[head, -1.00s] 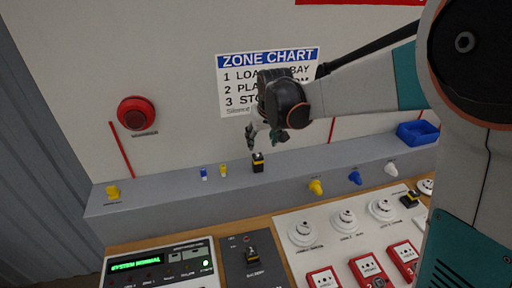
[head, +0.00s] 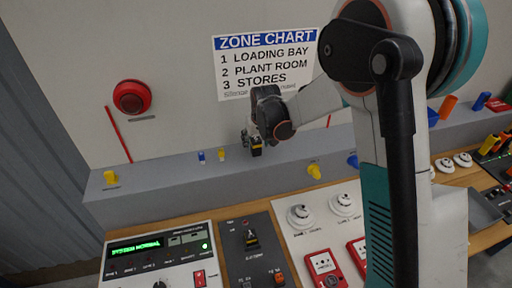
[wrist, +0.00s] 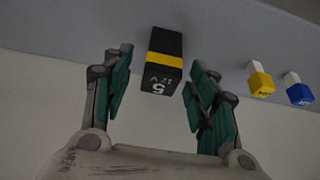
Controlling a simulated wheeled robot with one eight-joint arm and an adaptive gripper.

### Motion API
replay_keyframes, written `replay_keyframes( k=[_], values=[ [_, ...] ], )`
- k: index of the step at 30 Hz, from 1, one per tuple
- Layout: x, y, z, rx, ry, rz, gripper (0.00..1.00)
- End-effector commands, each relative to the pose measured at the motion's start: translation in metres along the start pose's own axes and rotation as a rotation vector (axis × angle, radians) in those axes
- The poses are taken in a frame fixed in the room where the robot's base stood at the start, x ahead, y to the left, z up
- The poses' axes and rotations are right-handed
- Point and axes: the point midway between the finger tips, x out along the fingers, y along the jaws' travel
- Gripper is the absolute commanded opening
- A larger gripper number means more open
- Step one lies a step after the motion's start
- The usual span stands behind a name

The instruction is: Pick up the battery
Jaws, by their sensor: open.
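A black battery with a yellow band (head: 256,148) stands on the grey ledge (head: 190,182) below the zone chart. In the wrist view my gripper (wrist: 159,72) is open, with one finger to each side of the battery and a gap on both sides. A similar black and yellow block (head: 251,239) sits in the dark panel (head: 237,262) below.
Small blue (head: 202,157) and yellow (head: 221,155) pieces stand on the ledge left of the battery. A control panel (head: 130,262) and red call points (head: 323,266) lie in front. The wall is close behind.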

Motion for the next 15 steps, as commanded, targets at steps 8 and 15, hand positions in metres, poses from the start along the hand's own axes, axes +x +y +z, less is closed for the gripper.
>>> replay_keyframes(
  k=[8, 15],
  values=[
    [0.0108, 0.0, 0.0004, 0.0, 0.0, 0.0, 0.53],
    [0.0105, 0.0, 0.0004, 0.0, 0.0, 0.0, 0.22]
  ],
)
